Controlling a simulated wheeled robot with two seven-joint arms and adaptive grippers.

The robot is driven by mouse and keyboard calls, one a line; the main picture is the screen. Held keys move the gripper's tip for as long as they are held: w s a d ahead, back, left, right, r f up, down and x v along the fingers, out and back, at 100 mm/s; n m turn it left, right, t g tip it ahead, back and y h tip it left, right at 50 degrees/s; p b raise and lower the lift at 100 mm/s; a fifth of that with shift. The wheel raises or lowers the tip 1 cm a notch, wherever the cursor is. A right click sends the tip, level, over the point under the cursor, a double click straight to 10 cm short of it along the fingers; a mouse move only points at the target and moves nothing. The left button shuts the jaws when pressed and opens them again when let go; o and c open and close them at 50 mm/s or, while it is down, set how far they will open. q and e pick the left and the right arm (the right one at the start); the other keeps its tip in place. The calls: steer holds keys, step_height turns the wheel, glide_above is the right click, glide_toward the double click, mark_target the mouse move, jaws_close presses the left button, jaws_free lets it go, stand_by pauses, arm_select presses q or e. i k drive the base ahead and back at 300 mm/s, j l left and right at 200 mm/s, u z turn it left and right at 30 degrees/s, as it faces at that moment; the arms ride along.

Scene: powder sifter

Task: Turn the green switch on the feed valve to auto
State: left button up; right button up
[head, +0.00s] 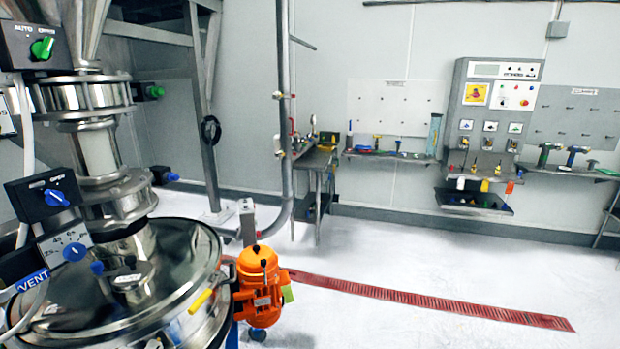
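The green switch (42,48) is a rotary knob on a black box (14,47) at the upper left, beside the steel feed column. The words AUTO, on the left, and OPEN, on the right, stand above it. The knob looks tilted toward the upper right, on the OPEN side, but it is small in the picture. A second green knob (156,91) sits on another black box behind the column, seen from the side. Neither of my grippers shows in the head view.
A blue switch (56,198) on a lower black box and a blue dial (74,251) stand below. The round steel sifter lid (172,262) fills the lower left. An orange motor (258,283) stands beside it. The floor (430,260) to the right is clear.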

mark_target(43, 50)
steer(key=u, duration=1.3)
